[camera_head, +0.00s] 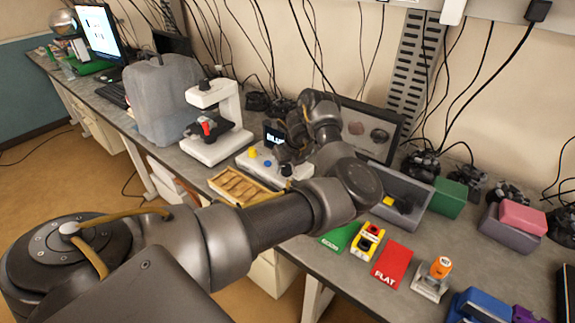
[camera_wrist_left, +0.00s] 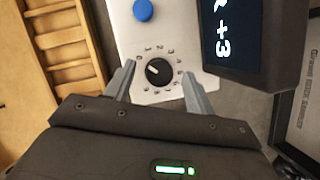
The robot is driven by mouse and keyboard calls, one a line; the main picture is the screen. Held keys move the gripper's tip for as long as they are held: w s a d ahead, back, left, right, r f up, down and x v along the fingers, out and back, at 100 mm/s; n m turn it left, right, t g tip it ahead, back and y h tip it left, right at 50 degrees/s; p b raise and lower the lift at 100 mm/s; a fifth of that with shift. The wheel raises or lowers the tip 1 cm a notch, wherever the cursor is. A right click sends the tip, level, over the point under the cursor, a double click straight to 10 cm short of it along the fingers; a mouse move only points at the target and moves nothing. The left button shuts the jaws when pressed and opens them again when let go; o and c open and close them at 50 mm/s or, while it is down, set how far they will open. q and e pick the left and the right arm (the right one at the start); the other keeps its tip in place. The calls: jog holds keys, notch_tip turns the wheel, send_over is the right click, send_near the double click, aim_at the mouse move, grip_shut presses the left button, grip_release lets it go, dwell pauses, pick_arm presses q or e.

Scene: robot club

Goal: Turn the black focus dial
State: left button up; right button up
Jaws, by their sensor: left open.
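The black focus dial (camera_wrist_left: 159,72) is on a white control box (camera_head: 245,162), with a ring of small marks around it and a white pointer line. In the left wrist view it lies between the two fingertips of my left gripper (camera_wrist_left: 158,78). The gripper is open, with a finger on each side and visible gaps to the dial. In the head view my left gripper (camera_head: 290,155) hangs over the right end of the box, partly covering it. A dark display (camera_wrist_left: 232,35) beside the dial shows "R +3". My right gripper is not in view.
A blue button (camera_wrist_left: 143,10) and a yellow button (camera_head: 252,152) are on the same box. A wooden tray (camera_head: 236,186) stands in front and a white microscope (camera_head: 213,120) to the left. A grey bin (camera_head: 408,190) and a framed panel (camera_head: 375,128) are to the right.

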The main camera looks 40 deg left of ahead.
pick_arm(q)
jog(key=shift+f, duration=0.35)
jog(key=shift+a, duration=0.1)
jog(key=c, duration=1)
